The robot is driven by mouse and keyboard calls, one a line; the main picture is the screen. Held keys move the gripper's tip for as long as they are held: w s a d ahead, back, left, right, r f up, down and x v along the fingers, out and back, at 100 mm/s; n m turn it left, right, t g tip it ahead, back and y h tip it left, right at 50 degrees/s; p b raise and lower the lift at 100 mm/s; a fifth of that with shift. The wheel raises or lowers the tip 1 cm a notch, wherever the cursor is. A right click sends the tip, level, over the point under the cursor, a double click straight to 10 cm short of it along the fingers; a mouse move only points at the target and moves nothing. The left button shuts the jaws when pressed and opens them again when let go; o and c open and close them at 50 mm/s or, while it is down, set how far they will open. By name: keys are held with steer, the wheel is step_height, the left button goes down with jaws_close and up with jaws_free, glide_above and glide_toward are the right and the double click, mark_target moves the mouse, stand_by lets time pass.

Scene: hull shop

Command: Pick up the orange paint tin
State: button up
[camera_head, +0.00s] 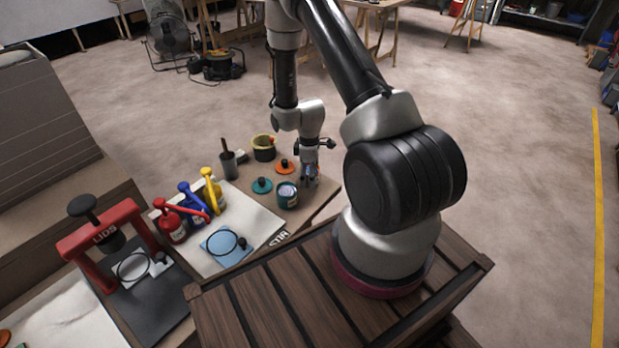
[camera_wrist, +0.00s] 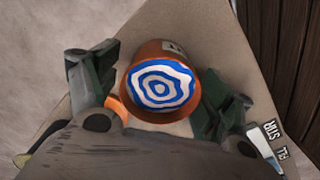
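The orange paint tin (camera_wrist: 148,54) stands in the wrist view with blue and white swirled paint in its open top. The two fingers of my gripper (camera_wrist: 160,92) are apart on either side of it, with small gaps showing between them and the tin. In the head view my gripper (camera_head: 310,178) points down at the table's right corner and mostly hides the orange tin. An orange lid (camera_head: 284,166) lies just left of the gripper; it also shows partly beside the tin in the wrist view (camera_wrist: 117,107).
A dark tin with a yellow rim (camera_head: 263,151) stands behind. Red, blue and yellow pump bottles (camera_head: 186,207) and a red press (camera_head: 100,240) are further left.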

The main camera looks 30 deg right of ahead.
steer(key=c, duration=1)
